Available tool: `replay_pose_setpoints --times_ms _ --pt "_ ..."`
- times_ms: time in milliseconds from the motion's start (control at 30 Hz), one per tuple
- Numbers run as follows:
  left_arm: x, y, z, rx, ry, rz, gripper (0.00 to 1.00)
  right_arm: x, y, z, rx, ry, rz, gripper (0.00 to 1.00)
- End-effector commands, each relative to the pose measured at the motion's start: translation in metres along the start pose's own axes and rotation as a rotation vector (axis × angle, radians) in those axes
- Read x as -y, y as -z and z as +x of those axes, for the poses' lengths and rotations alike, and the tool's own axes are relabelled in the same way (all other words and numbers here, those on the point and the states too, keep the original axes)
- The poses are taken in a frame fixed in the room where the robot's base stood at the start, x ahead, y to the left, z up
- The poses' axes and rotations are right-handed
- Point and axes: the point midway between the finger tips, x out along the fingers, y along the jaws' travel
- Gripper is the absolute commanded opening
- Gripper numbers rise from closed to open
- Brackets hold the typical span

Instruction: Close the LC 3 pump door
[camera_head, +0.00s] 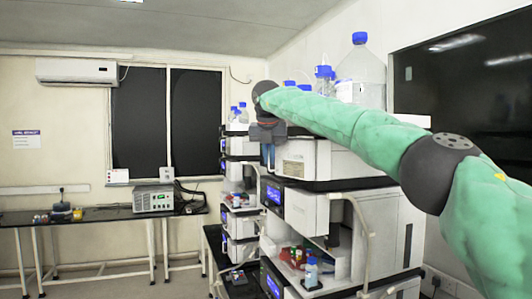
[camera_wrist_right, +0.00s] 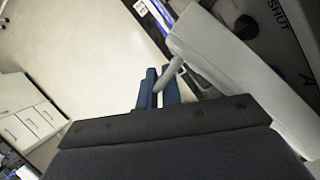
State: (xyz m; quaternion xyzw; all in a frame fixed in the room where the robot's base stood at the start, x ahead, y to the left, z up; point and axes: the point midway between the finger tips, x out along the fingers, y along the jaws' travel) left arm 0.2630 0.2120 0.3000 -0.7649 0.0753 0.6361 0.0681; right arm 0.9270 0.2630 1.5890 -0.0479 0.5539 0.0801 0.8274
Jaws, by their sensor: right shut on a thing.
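My right gripper (camera_head: 269,157) is at the front of the near instrument stack, beside a white module (camera_head: 303,159) on its upper level. In the right wrist view its blue fingers (camera_wrist_right: 159,90) are shut on a light grey door handle (camera_wrist_right: 170,74). The handle joins a white panel (camera_wrist_right: 235,75), apparently the pump door, which crosses the right side of that view. A dark area with the word SHUT shows beyond this panel. In the head view my arm and gripper hide part of the door, so its exact angle is unclear. My left gripper is not in view.
Large bottles with blue caps (camera_head: 361,75) stand on top of the near stack. An open lower bay holds small bottles (camera_head: 311,271). Another stack (camera_head: 238,190) stands behind to the left. A bench with a grey device (camera_head: 153,199) is at the back. The floor at left is free.

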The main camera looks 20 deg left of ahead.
Motion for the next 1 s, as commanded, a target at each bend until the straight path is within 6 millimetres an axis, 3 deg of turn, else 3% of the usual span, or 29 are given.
replay_pose_setpoints --times_ms 567,600,700,1000 --pt "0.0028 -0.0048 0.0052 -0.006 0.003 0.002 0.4 0.0014 -0.0038 -0.0002 0.002 -0.002 -0.003 0.0" --pt "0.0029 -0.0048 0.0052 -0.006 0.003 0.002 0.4 0.0014 -0.0038 -0.0002 0.002 -0.002 -0.003 0.1" --pt "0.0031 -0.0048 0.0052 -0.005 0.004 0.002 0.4 0.0015 -0.0037 0.0 0.002 -0.001 -0.003 0.28" --pt "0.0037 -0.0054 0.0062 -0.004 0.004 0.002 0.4 0.0019 -0.0035 0.0003 0.001 -0.001 -0.002 0.28"
